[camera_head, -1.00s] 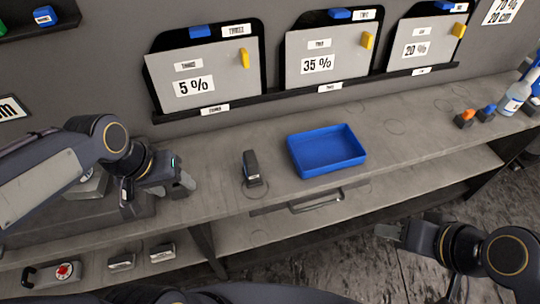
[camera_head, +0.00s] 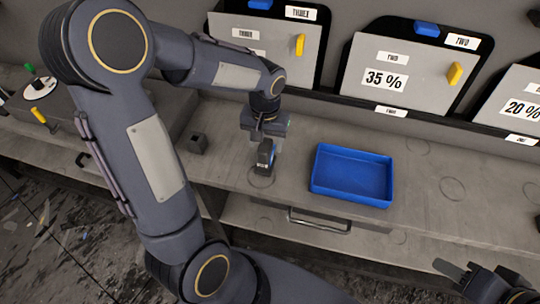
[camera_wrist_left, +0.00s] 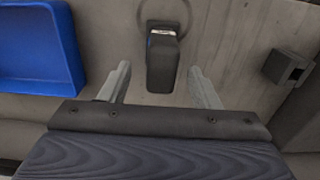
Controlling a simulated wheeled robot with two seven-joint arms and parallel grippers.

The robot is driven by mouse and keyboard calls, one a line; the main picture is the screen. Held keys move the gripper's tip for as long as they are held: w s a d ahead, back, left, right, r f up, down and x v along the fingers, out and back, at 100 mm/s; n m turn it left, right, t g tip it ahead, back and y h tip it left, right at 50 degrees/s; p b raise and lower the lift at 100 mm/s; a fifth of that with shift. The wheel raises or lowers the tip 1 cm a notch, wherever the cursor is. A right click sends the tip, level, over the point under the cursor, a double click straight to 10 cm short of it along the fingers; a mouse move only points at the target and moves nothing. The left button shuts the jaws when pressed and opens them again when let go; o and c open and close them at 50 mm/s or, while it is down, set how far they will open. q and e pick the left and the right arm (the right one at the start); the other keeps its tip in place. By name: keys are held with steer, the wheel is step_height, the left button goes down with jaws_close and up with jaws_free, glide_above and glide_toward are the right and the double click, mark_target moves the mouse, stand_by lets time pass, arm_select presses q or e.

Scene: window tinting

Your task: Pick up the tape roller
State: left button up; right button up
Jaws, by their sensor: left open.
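In the left wrist view the tape roller (camera_wrist_left: 161,62) lies between the two open fingers, with gaps on both sides. My left gripper (camera_head: 268,140) is over the tape roller, open and empty; it also shows in the left wrist view (camera_wrist_left: 161,88). My right gripper (camera_head: 452,272) is at the lower right, away from the bench top, and seems to hold nothing.
A blue tray (camera_head: 352,176) stands right of the tape roller. A small dark block (camera_head: 198,143) sits to its left; it also shows in the left wrist view (camera_wrist_left: 288,67). Panels marked with percentages (camera_head: 405,65) lean along the back. A drawer handle (camera_head: 320,222) is below the bench edge.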

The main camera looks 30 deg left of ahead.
arm_select(q)
step_height(320, 180, down, 6)
steer(key=shift+w+a+f+p, duration=0.1)
steer(key=shift+w+a+p, duration=0.05)
steer(key=shift+p, duration=0.3)
steer(key=shift+c, duration=0.5)
steer(key=c, duration=1.1)
